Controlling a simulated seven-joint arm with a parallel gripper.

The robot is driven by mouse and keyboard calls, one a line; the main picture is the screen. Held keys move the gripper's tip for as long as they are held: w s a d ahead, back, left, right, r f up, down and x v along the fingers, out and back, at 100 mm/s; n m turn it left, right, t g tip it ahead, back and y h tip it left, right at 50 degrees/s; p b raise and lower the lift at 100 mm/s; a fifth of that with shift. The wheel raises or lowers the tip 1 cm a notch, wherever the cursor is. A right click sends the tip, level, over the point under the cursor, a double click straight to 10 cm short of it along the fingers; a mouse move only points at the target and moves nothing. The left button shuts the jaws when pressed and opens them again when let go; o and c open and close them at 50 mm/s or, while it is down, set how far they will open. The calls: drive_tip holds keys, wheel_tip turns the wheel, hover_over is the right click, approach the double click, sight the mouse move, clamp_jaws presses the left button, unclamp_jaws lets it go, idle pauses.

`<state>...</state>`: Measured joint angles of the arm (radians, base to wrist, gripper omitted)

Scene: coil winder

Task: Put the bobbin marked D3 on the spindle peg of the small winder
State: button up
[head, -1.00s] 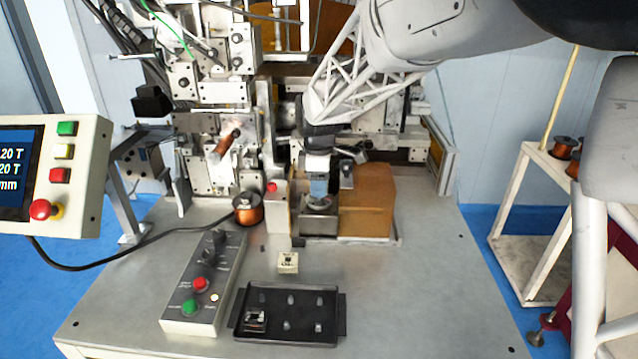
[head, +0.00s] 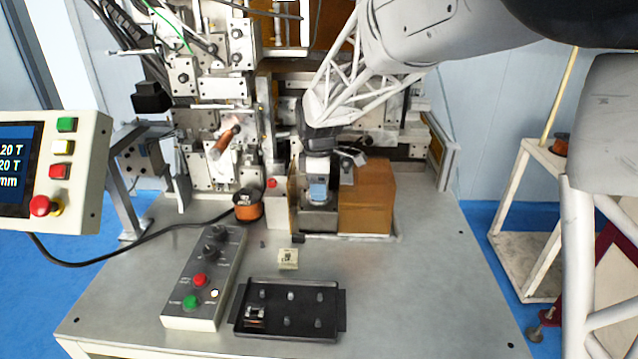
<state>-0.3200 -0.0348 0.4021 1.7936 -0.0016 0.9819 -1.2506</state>
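My gripper (head: 317,193) is in front of the winder, low over the grey metal block (head: 318,219) beside the brown box-shaped part. Its end looks light blue and grey. Its fingers are too small and blended to tell open from shut, and no bobbin can be made out in it. The spindle peg is not clearly visible; the gripper covers that spot. A small dark-and-silver bobbin (head: 254,316) sits at the front left of the black tray (head: 339,324). No D3 mark is readable. A small cream block (head: 288,258) with dark marks lies behind the tray.
A copper wire spool (head: 248,209) stands left of the winder. A control box (head: 205,275) with red and green buttons lies left of the tray. The brown box-shaped part (head: 367,197) stands right of my gripper. The table's right front (head: 430,300) is clear.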

drive_tip(key=shift+o, duration=1)
drive_tip(key=shift+r, duration=3.9)
